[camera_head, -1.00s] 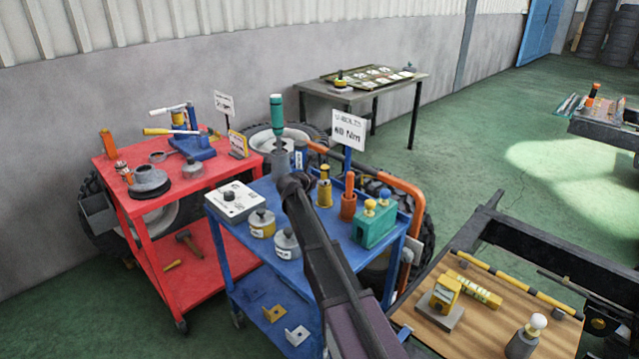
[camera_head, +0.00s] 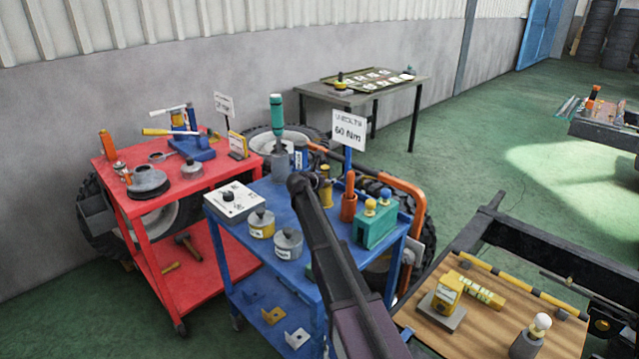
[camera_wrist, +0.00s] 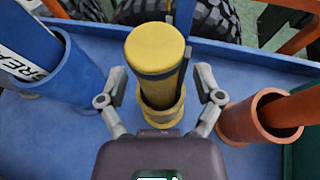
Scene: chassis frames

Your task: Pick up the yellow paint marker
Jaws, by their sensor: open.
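The yellow paint marker (camera_wrist: 155,47) stands upright in a yellow cup (camera_wrist: 158,109) on the blue cart. In the wrist view my gripper (camera_wrist: 161,78) is open, with one finger on each side of the marker and cup. I cannot tell whether the fingers touch them.
A blue holder (camera_wrist: 62,70) with a blue item stands left of the gripper. An orange cup (camera_wrist: 262,118) with a stick stands right. A teal block (camera_head: 374,226) with knobs and a sign (camera_head: 348,131) are also close on the cart (camera_head: 227,250).

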